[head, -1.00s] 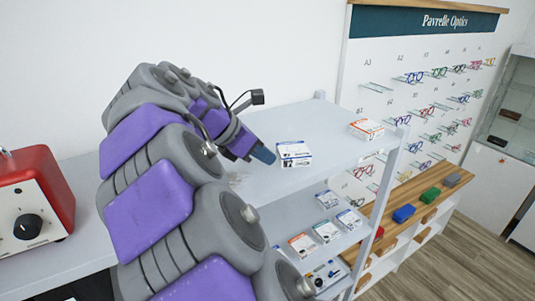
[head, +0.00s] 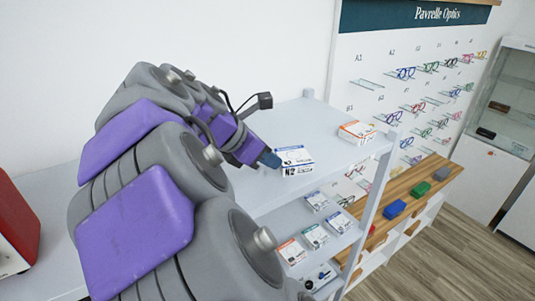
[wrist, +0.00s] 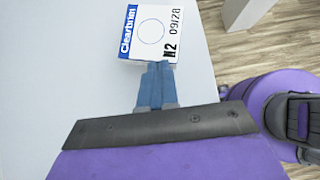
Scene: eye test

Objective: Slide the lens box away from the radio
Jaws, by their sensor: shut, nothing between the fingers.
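The lens box (head: 295,161) is a small white and blue carton lying flat on the pale top shelf (head: 240,190). In the wrist view the lens box (wrist: 152,32) reads "Clearbrim", "N2" and "09/28". My gripper (head: 271,159) is at the box's left side in the head view, with blue fingers. In the wrist view my gripper (wrist: 158,64) is shut, its fingertips at the box's near edge, seemingly touching it. Nothing is held. The red radio (head: 15,228) with a pale front is at the far left, partly cut off by the frame.
An orange and white box (head: 357,132) lies further right on the same shelf, near an upright post (head: 385,165). Several small boxes (head: 314,236) lie on the lower shelf. A wooden-topped bench (head: 410,187) stands beyond. The shelf between the two top boxes is clear.

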